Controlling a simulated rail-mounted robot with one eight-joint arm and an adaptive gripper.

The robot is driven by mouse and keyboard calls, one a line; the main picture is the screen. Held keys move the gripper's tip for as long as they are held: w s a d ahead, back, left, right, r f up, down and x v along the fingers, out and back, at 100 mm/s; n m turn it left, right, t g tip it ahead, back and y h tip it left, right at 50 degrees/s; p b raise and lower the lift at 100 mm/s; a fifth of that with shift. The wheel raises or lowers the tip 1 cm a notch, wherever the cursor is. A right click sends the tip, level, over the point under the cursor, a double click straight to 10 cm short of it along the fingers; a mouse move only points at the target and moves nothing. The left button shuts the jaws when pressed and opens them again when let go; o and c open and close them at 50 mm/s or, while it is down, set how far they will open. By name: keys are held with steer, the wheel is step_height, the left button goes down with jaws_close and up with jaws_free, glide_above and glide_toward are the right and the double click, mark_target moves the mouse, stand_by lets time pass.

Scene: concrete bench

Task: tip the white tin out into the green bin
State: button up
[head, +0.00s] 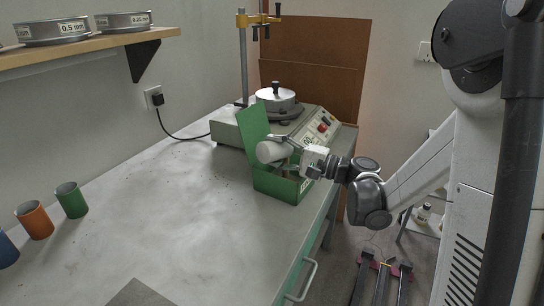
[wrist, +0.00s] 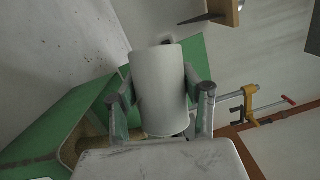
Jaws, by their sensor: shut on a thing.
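My gripper (head: 287,154) is shut on the white tin (head: 269,151), above the green bin (head: 280,188) on the right side of the bench. The tin is tilted well over, near its side, with one end toward the left in the head view. In the wrist view the white tin (wrist: 160,90) sits between the two fingers of my gripper (wrist: 163,100). The green bin (wrist: 38,150) has a tall green panel at its back and a brownish inside. I cannot see into the tin, nor whether anything is in it.
A beige machine (head: 307,124) with a silver-lidded pot (head: 275,98) and a clamp stand (head: 243,60) is close behind the bin. Green (head: 72,200), orange (head: 35,220) and blue (head: 6,250) cups stand at the left. The bench middle is clear.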

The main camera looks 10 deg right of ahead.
steer(key=shift+w+d+r+m+t+y+b, duration=0.1)
steer(key=shift+d+r+m+t+b, duration=0.15)
steer(key=shift+m, duration=0.4)
steer(key=shift+w+d+r+m+t+y+b, duration=0.1)
steer(key=shift+d+r+m+t+b, duration=0.1)
steer(key=shift+m+b, duration=0.3)
steer(key=shift+w+d+r+m+t+y+b, duration=0.15)
steer(key=shift+m+t, duration=0.1)
steer(key=shift+m, duration=0.5)
